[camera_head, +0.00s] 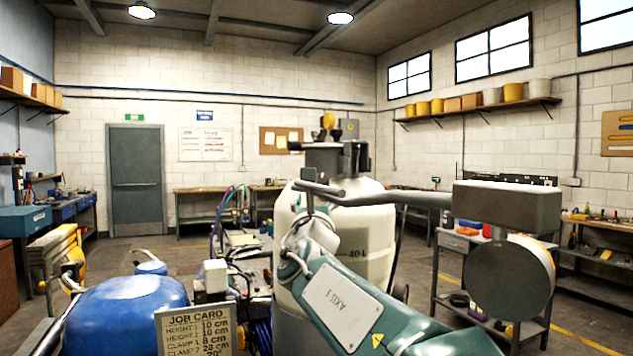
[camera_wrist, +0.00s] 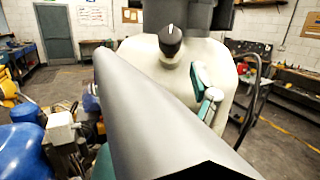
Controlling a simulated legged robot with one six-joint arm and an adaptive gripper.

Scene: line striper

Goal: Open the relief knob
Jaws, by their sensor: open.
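A dark round knob (camera_wrist: 172,40) with a white pointer mark shows in the wrist view, in front of the cream tank (camera_wrist: 140,52); I take it to be the relief knob. The teal finger parts of my gripper (camera_wrist: 203,92) are below and right of it, apart from it in the picture. My gripper is open, with nothing seen between its fingers; part of it is hidden behind a large grey shape in the foreground. In the head view, my teal arm reaches toward the tank (camera_head: 372,240), and I cannot make out the knob there.
A grey handlebar with a thick block (camera_head: 508,207) and a round disc (camera_head: 508,280) crosses the right side of the head view, close to my arm. A blue rounded tank (camera_head: 125,312) and a job card (camera_head: 195,332) are at lower left. Open floor lies beyond.

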